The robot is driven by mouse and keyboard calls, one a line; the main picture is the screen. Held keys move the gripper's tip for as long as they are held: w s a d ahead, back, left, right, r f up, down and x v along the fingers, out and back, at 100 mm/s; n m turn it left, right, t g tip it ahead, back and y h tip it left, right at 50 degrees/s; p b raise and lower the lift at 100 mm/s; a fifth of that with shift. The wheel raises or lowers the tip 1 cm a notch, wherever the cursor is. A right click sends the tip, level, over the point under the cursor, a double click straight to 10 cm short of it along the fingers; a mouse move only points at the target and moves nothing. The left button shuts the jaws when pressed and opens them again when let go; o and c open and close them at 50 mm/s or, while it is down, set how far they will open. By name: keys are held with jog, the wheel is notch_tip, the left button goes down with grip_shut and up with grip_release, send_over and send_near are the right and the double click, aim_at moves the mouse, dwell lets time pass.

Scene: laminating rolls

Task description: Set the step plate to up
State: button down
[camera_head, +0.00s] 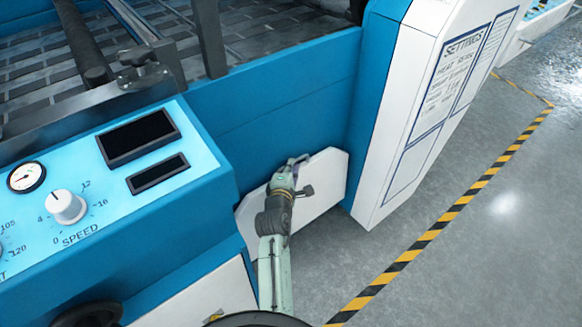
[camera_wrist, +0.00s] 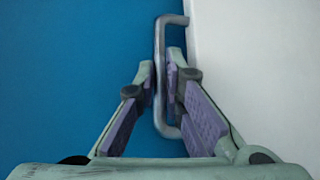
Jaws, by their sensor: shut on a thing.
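The step plate (camera_head: 323,187) is a white panel with cut corners, low beside the machine's blue side in the head view. I cannot tell its exact tilt. My gripper (camera_head: 291,170) is at the plate's upper edge and hides part of it. In the wrist view, my gripper (camera_wrist: 162,62) is shut on a grey bar handle (camera_wrist: 172,19), with one finger on each side of the bar. The handle lies along the border between a blue surface and a white surface (camera_wrist: 255,60), which appears to be the plate.
The blue machine wall (camera_head: 285,100) rises behind the plate. A control panel (camera_head: 195,150) with a SPEED knob (camera_head: 66,206) is at left. A white and blue cabinet (camera_head: 425,110) with a SETTINGS sheet stands at right. The grey floor (camera_head: 480,240) beyond the striped line is clear.

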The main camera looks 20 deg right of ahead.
jog(key=shift+s+d+f, duration=0.1)
jog(key=shift+s+d, duration=0.15)
jog(key=shift+s, duration=0.3)
jog(key=shift+s+d, duration=0.2)
jog(key=shift+s, duration=0.35)
jog(key=c, duration=2)
grip_release()
jog(key=shift+o, duration=0.2)
notch_tip(320, 180, up, 10)
